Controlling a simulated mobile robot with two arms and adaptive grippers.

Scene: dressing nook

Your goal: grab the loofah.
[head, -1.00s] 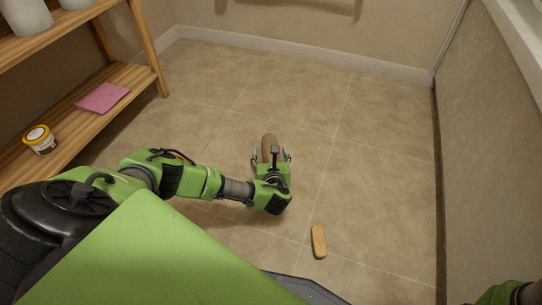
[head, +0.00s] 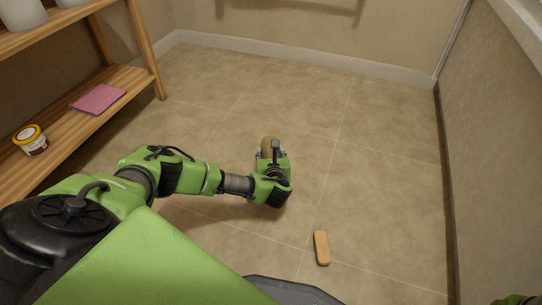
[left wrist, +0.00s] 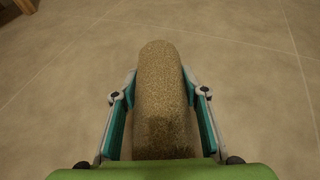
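The loofah (head: 269,143) is a tan-brown, rounded, elongated piece at the middle of the head view, partly hidden by my left gripper (head: 270,154). In the left wrist view the loofah (left wrist: 163,100) stands out lengthwise between the two teal-padded fingers. The left gripper (left wrist: 160,72) has its fingertips closed in against both sides of the loofah, with narrow gaps beside it nearer the palm. I cannot tell whether the loofah is clear of the floor. Only a bit of my right arm shows at the lower right corner; its gripper is out of view.
A small orange-tan bar (head: 322,248) lies on the tiled floor, right of my left gripper. A wooden shelf (head: 75,115) at the left holds a pink cloth (head: 98,98) and a yellow-lidded jar (head: 31,141). A wall bounds the right. The floor behind the loofah is clear.

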